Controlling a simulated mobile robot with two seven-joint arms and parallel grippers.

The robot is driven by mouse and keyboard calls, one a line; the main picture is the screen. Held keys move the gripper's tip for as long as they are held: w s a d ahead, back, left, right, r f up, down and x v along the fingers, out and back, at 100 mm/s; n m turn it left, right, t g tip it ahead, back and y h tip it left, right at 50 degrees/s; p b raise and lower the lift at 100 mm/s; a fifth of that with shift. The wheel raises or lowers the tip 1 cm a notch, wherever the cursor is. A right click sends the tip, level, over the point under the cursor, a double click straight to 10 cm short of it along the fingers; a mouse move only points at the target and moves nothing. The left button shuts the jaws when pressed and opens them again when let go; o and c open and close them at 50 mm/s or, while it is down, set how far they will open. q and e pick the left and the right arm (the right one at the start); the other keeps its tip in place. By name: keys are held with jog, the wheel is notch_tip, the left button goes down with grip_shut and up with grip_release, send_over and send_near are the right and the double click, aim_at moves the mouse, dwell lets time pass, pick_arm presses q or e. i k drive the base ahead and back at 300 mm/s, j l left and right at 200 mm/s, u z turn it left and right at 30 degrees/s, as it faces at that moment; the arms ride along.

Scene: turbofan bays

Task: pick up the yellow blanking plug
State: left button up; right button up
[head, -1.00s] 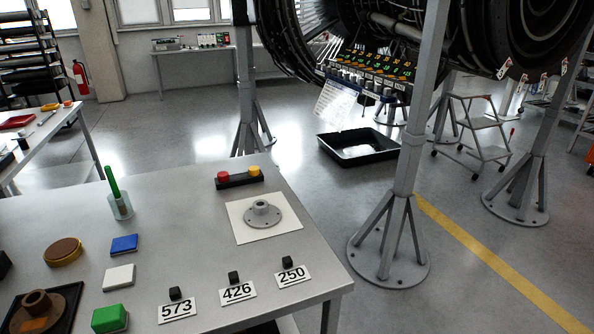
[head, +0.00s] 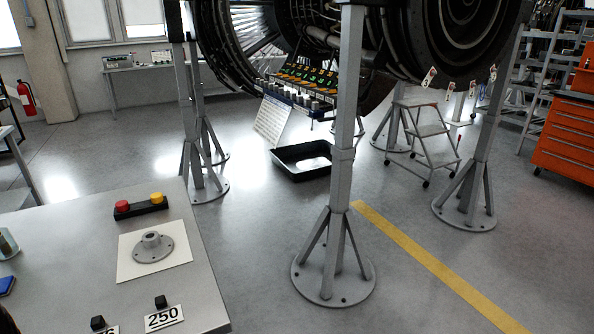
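A small yellow round-topped piece (head: 157,198), which looks like the yellow blanking plug, sits at the right end of a black holder (head: 140,209). The holder lies near the far edge of the grey table (head: 60,235), at the left of the head view. A red piece (head: 122,206) of similar shape sits at the holder's left end. Neither of my grippers shows in the head view.
A grey flanged part (head: 152,247) rests on a white sheet (head: 183,257) in front of the holder. Beyond the table stand a grey engine support (head: 333,270), a black tray (head: 285,165) and a step ladder (head: 425,130). Open floor lies right.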

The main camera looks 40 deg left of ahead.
aim_at(157, 198)
jog(key=i+l+z, duration=0.3)
jog(key=i, duration=0.2)
jog(key=i+z, duration=0.35)
jog(key=i, duration=0.2)
jog(key=i+u, duration=0.25)
jog(key=u, duration=0.15)
jog(key=i+u, duration=0.35)
jog(key=i+l+u, duration=0.1)
jog(key=u, duration=0.3)
jog(key=i+u, duration=0.1)
jog(key=u, duration=0.35)
jog(key=i+u, duration=0.15)
jog(key=u, duration=0.3)
jog(key=i+u, duration=0.1)
jog(key=u, duration=0.35)
jog(key=i+l+u, duration=0.1)
jog(key=u, duration=0.35)
jog(key=l+u, duration=0.15)
jog(key=u, duration=0.3)
jog(key=i+l+u, duration=0.1)
jog(key=u, duration=0.35)
jog(key=i+l+u, duration=0.15)
jog(key=u, duration=0.2)
jog(key=i+l+u, duration=0.1)
jog(key=l+u, duration=0.35)
jog(key=u, duration=0.25)
jog(key=i, duration=0.05)
